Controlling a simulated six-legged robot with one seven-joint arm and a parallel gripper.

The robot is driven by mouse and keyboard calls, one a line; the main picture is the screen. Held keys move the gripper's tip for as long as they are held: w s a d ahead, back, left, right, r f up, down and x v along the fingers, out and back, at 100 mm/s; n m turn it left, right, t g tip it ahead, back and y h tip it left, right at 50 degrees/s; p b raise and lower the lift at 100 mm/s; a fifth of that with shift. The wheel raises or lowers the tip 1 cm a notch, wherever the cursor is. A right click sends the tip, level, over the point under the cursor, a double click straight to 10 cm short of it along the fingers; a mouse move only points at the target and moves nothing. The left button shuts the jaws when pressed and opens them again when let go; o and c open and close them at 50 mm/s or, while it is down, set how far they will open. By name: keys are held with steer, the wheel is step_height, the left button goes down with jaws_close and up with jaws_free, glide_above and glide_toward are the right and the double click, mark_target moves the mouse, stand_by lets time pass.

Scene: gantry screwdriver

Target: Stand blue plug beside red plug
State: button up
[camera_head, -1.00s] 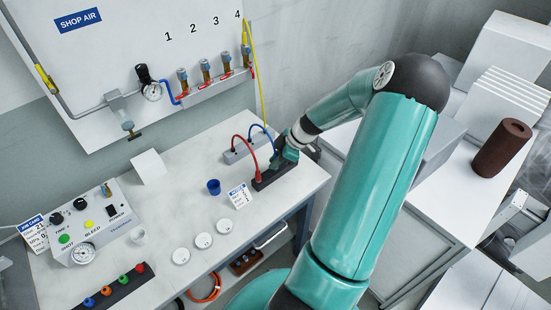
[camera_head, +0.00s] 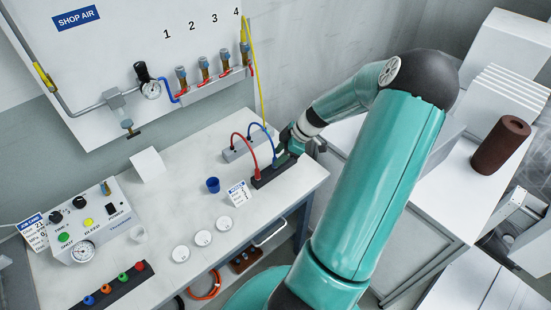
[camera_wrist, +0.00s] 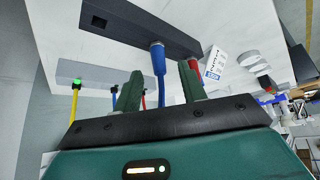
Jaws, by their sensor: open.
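The black strip (camera_head: 272,172) lies near the bench's right end. The red plug (camera_head: 258,173) stands in its left part. The blue plug (camera_wrist: 158,58) stands upright in the strip beside the red plug, its blue cord running back between my fingers in the wrist view. The red plug (camera_wrist: 194,72) is partly hidden behind one finger there. My gripper (camera_wrist: 160,84) is open, with a gap on both sides of the blue plug and cord. In the head view my gripper (camera_head: 288,152) is just behind the strip.
A grey block (camera_head: 238,151) carries the other cord ends behind the strip; a yellow cord (camera_wrist: 75,103) hangs there beside a green light. A blue cup (camera_head: 213,185) and a small label card (camera_head: 239,193) stand left of the strip. White discs (camera_head: 202,238) lie in front.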

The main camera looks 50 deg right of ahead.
steer(key=v, duration=1)
steer(key=shift+r, duration=0.3)
steer(key=w+a+r+m+g+h, duration=0.2)
steer(key=a+r, duration=0.3)
steer(key=a, duration=0.6)
steer(key=w+a+r+m+g+h, duration=0.1)
steer(key=w+a+r+h, duration=0.1)
steer(key=a+r, duration=0.65)
steer(key=s+a+r+m+t, duration=0.1)
steer(key=s+a, duration=0.3)
steer(key=a, duration=0.5)
steer(key=s+a+r+m+t, duration=0.2)
steer(key=s+a+r+m, duration=0.1)
steer(key=a, duration=0.6)
steer(key=s+m, duration=0.1)
steer(key=s, duration=0.1)
steer(key=shift+s+a+r+m+t, duration=0.2)
steer(key=shift+s+a+m+t, duration=0.05)
steer(key=shift+s+m+t, duration=0.05)
